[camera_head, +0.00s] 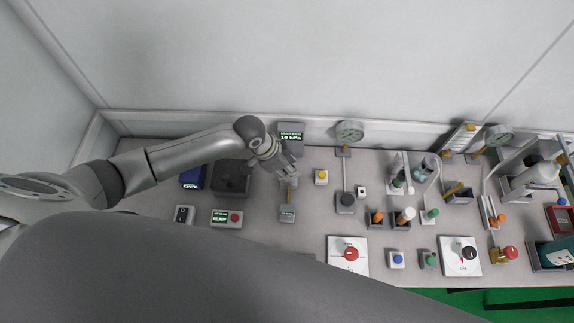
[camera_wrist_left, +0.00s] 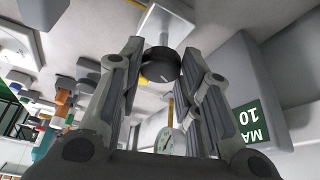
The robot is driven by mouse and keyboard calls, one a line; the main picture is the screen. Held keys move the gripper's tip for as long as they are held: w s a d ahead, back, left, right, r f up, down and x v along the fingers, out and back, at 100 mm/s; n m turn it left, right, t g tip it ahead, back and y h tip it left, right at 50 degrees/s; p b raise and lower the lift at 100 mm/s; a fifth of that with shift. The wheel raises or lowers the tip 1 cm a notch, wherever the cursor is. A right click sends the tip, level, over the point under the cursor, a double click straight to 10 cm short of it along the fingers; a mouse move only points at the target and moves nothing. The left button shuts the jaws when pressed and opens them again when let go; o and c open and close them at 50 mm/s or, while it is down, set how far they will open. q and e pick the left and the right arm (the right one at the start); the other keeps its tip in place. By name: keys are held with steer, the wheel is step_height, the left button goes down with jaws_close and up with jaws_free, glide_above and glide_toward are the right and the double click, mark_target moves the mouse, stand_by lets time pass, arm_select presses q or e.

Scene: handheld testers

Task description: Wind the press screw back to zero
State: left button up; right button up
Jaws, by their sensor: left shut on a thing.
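My left gripper (camera_head: 285,168) reaches down in front of the grey master display (camera_head: 291,138), which reads 10 hPa. In the left wrist view, the two fingers of my left gripper (camera_wrist_left: 160,72) are closed around a dark round knob (camera_wrist_left: 160,64) with a white pointer mark, taken to be the press screw. A pale block (camera_wrist_left: 168,20) lies just beyond the knob. The gripper hides the knob in the head view. The master display (camera_wrist_left: 262,112) also shows partly, upside down, in the left wrist view. My right gripper is not in view.
A small grey labelled box (camera_head: 287,214) sits in front of the gripper, and a yellow button box (camera_head: 321,177) is to its right. A dial gauge (camera_head: 349,131) stands behind. A red knob panel (camera_head: 348,256) is at the front. Several testers crowd the right side.

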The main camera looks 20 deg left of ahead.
arm_select(q)
steer(key=o, duration=1)
steer(key=v, duration=1.2)
steer(key=shift+o, duration=0.3)
